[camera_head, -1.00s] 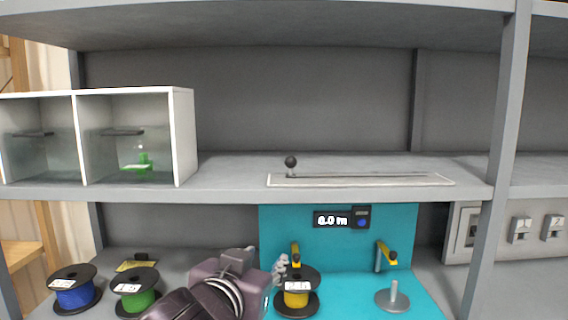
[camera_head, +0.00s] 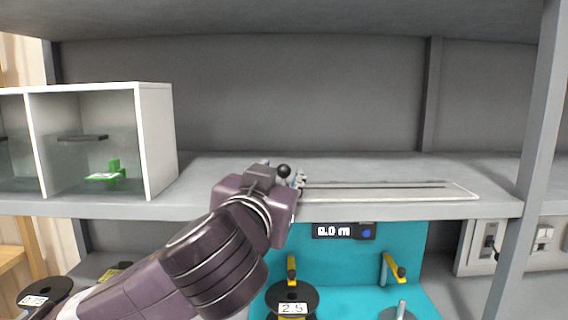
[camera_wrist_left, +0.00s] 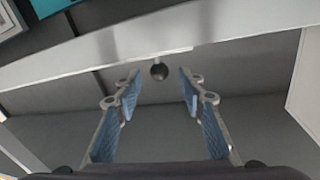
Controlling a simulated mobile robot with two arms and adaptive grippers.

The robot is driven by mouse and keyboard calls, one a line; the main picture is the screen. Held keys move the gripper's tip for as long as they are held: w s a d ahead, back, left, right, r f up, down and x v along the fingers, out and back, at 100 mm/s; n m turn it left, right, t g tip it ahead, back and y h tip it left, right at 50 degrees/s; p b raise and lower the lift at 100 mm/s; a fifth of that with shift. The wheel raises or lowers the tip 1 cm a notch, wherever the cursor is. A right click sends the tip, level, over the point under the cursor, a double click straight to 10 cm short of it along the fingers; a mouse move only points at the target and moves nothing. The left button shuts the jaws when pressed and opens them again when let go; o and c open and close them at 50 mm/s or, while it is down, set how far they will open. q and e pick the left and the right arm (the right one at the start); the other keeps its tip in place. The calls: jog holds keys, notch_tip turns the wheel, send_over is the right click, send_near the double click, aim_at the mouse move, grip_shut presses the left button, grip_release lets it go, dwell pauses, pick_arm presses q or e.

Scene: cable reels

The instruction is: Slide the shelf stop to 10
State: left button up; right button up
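The shelf stop's black ball knob (camera_head: 283,171) stands at the left end of a long slotted plate (camera_head: 400,190) on the middle shelf. The knob also shows in the left wrist view (camera_wrist_left: 159,71), centred between the fingertips and a little beyond them. My left gripper (camera_head: 299,180) is at shelf height beside the knob, and its body hides the base of the stop. In the left wrist view my left gripper (camera_wrist_left: 159,82) is open, with its blue pads apart and nothing between them. Scale marks on the plate are not readable. My right gripper is not in view.
A white two-bay box (camera_head: 155,140) with a green piece (camera_head: 108,173) stands left on the shelf. Below, a teal panel carries a display (camera_head: 343,230) reading 0.0 m, yellow-handled parts and a reel (camera_head: 292,300). The shelf behind the slot is clear.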

aim_at(282, 172)
pick_arm(q)
jog(key=w, duration=0.3)
jog(key=shift+w+d+p, duration=0.3)
jog(key=shift+d+p, duration=0.05)
jog(key=shift+p, duration=0.05)
jog(key=shift+w+f, duration=0.1)
jog(key=shift+w, duration=0.05)
grip_shut()
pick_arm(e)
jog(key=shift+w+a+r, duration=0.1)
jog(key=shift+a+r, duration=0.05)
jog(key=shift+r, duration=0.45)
